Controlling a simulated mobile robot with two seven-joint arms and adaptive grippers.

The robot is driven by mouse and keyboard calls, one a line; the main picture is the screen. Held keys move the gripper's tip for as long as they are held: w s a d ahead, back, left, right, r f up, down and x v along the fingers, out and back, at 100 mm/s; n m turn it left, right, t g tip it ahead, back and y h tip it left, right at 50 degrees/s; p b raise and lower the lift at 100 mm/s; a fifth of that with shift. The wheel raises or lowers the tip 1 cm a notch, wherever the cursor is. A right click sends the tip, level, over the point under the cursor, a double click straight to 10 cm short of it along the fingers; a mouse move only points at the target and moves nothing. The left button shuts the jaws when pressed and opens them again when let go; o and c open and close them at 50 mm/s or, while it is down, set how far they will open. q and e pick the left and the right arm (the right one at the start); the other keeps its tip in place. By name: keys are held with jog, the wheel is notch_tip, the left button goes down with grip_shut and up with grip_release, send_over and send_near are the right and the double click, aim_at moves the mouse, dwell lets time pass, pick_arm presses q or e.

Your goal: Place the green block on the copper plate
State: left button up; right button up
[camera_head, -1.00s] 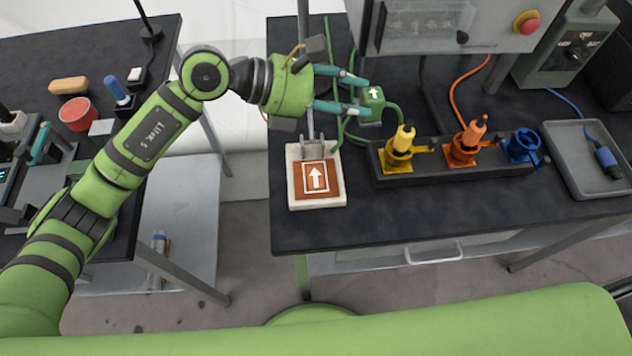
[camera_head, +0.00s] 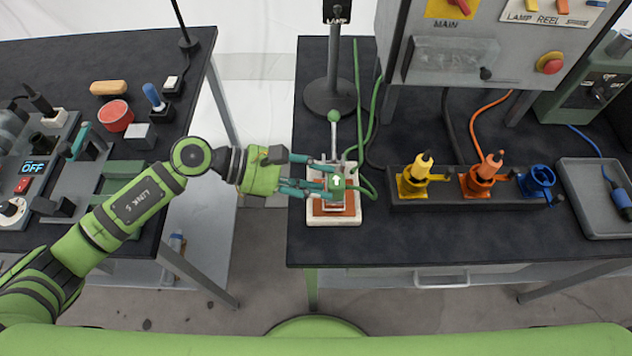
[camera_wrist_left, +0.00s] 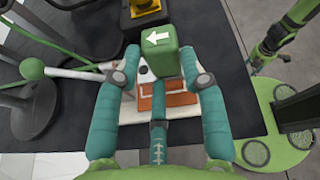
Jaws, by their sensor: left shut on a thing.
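The green block (camera_head: 337,184) with a white arrow is held between the fingers of my left gripper (camera_head: 328,181). In the left wrist view the block (camera_wrist_left: 164,54) sits between the fingertips. The copper plate (camera_head: 347,208) lies in a white base (camera_head: 334,219) at the table's left front. The block is over the plate and hides part of it; whether they touch I cannot tell. In the wrist view strips of the plate (camera_wrist_left: 182,99) show between the fingers.
A lever with a green ball (camera_head: 333,117) stands just behind the plate. A black round stand (camera_head: 331,97) is farther back. To the right are a black holder (camera_head: 440,204) with yellow, orange and blue connectors and a grey tray (camera_head: 600,222). The table front is clear.

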pick_arm(q)
notch_tip(320, 180, down, 2)
jog(key=shift+f, duration=0.3)
jog(key=o, duration=1)
jog(key=shift+r, duration=0.2)
jog(key=b+v, duration=0.4)
jog(key=v, duration=0.8)
jog(key=shift+f+b, duration=0.1)
jog(key=shift+b, duration=0.25)
